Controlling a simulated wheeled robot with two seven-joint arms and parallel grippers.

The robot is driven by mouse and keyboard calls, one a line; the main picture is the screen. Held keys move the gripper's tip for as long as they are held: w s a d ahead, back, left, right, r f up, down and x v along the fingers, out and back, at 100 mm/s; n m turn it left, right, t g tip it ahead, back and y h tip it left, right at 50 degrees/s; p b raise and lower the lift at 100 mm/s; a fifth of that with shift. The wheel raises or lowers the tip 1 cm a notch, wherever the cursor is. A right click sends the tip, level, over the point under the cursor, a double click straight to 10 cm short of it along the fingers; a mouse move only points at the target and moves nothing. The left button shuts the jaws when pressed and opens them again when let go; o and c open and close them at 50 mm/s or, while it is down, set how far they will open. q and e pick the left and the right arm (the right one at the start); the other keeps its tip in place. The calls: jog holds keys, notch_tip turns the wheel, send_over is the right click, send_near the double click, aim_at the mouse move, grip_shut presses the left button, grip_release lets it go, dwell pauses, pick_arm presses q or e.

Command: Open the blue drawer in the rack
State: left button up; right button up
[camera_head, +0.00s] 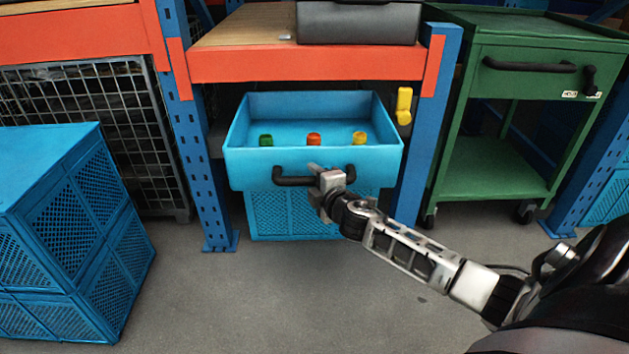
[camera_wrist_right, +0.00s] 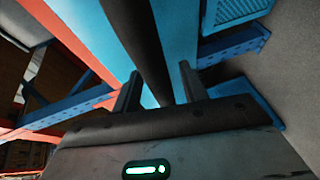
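The blue drawer (camera_head: 315,166) is pulled out of the rack below the orange beam, and its inside shows. A green, a red and a yellow piece lie in it. A black bar handle (camera_head: 292,181) is on its front; it also shows in the right wrist view (camera_wrist_right: 133,28). My right gripper (camera_head: 329,172) is at the right part of the handle. In the right wrist view its two fingers (camera_wrist_right: 160,88) stand apart on either side of the bar, with blue visible between bar and fingers. Finger contact is not visible. My left gripper is not in view.
A blue crate (camera_head: 295,215) stands under the drawer. Stacked blue crates (camera_head: 65,235) are at the left, a green cart (camera_head: 530,85) at the right. The rack's blue posts (camera_head: 190,140) flank the drawer. The floor in front is clear.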

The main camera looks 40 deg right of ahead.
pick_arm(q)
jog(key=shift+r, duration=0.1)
pick_arm(e)
jog(key=shift+s+a, duration=0.1)
jog(key=shift+s, duration=0.15)
pick_arm(q)
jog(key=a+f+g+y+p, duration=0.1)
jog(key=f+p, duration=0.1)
jog(key=p, duration=0.1)
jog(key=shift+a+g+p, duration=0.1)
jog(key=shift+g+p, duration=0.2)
pick_arm(e)
jog(key=v, duration=1.5)
jog(key=shift+s+r, duration=0.15)
jog(key=shift+s, duration=0.05)
